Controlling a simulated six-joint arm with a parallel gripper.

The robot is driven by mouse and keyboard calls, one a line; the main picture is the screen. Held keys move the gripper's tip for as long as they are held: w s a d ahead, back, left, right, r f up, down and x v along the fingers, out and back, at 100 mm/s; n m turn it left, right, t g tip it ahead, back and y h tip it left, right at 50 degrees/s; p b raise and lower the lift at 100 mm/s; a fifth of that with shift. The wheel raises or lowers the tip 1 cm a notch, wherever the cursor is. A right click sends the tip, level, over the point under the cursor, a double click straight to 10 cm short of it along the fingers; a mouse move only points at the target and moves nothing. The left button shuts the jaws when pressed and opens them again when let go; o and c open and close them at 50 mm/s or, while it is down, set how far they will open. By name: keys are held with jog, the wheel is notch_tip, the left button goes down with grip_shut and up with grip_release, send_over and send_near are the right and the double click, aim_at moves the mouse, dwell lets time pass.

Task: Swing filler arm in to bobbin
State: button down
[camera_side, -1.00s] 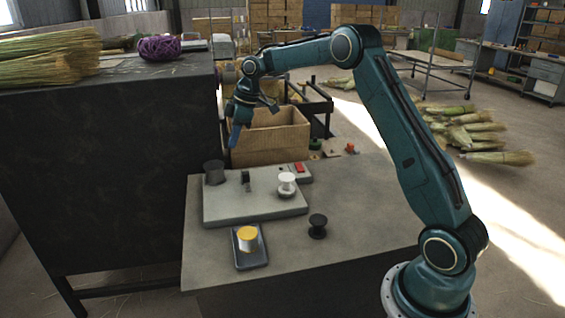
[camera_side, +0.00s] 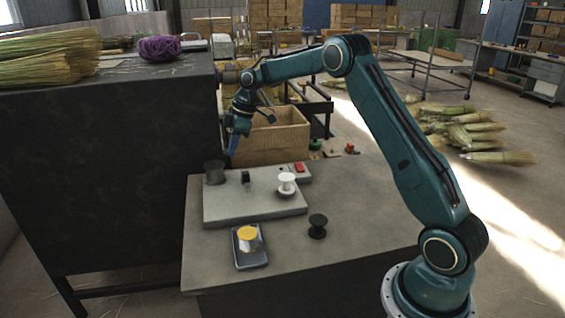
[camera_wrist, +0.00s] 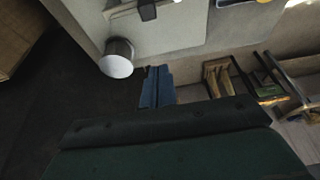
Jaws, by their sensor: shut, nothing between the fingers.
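A white bobbin (camera_side: 286,184) stands upright on the right part of a grey base plate (camera_side: 255,211). A small dark upright part (camera_side: 245,178) stands left of it, apart from it; it may be the filler arm, but I cannot tell surely. It also shows at the top of the wrist view (camera_wrist: 147,10). A dark grey cylinder (camera_side: 214,172) stands at the plate's back left corner and in the wrist view (camera_wrist: 118,60). My gripper (camera_side: 233,150) is shut and empty, pointing down above and behind that cylinder, left of the cardboard box. Its blue fingers (camera_wrist: 157,88) lie together.
A cardboard box (camera_side: 275,138) stands behind the plate. A red switch (camera_side: 299,168) sits at the plate's back right. A yellow-topped spool (camera_side: 248,236) stands on a dark tray in front, and a black spool (camera_side: 318,226) to its right. The bench's right side is clear.

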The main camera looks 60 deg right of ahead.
aim_at(248, 173)
jog(key=x, duration=0.7)
jog(key=shift+a+f, duration=0.1)
jog(key=shift+f, duration=0.45)
jog(key=shift+s+d, duration=1.3)
jog(key=shift+d, duration=0.1)
jog(key=shift+s+d+n, duration=0.2)
jog(key=shift+s+n, duration=0.1)
jog(key=shift+n, duration=0.3)
jog(key=n, duration=0.1)
jog(key=s+d+n+g, duration=0.1)
jog(key=n+y, duration=0.1)
jog(key=shift+s+d+n, duration=0.25)
jog(key=shift+d+n, duration=0.05)
jog(key=shift+n, duration=0.1)
jog(key=d+n, duration=0.1)
jog(key=n, duration=0.1)
jog(key=s+d+n+g, duration=0.1)
jog(key=n, duration=0.1)
jog(key=shift+g, duration=0.3)
jog(key=shift+s+d, duration=0.1)
jog(key=shift+d, duration=0.3)
